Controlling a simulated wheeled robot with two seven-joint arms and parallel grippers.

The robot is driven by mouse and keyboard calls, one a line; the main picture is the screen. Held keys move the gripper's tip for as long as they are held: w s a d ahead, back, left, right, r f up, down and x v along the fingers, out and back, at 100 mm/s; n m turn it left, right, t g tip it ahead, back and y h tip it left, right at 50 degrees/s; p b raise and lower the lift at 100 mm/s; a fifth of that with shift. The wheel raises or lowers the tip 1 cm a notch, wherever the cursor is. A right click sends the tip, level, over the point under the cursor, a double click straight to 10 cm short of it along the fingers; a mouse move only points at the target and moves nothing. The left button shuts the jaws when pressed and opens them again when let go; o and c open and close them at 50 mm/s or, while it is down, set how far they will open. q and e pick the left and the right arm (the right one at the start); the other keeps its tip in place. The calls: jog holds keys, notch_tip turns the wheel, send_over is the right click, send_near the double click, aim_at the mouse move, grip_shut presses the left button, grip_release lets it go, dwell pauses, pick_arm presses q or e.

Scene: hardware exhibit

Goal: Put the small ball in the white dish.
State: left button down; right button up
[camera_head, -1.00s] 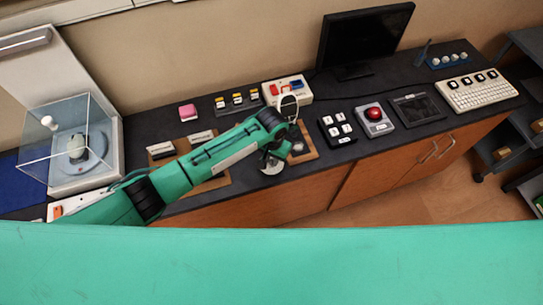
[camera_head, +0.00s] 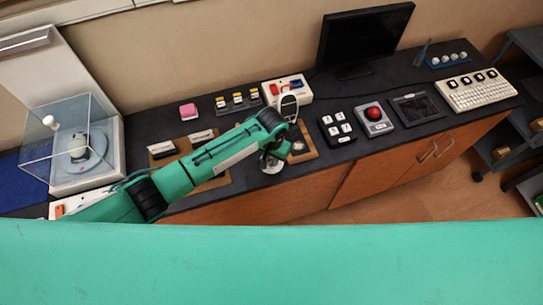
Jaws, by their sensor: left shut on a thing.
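My left gripper (camera_head: 273,160) hangs from the end of the green arm, at the front edge of the dark counter. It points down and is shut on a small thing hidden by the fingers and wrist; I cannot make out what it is. A pale rounded shape shows right at the fingertips; I cannot tell whether it is the white dish or part of the gripper. Several small white balls (camera_head: 450,59) sit in a blue holder at the back right, far from the gripper. My right gripper is not in view.
A wooden board (camera_head: 307,152) lies just right of the gripper. A black key block (camera_head: 337,130) and red button box (camera_head: 374,121) stand farther right. A clear case (camera_head: 38,150) is at left, a monitor (camera_head: 362,40) behind.

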pick_arm(q)
jog(key=c, duration=0.8)
grip_release()
jog(key=shift+c, duration=0.2)
notch_tip(320, 180, up, 3)
jog(key=p, duration=0.3)
jog(key=shift+r+p, duration=2.05)
jog(key=shift+p, duration=0.35)
jog(key=shift+s, duration=0.1)
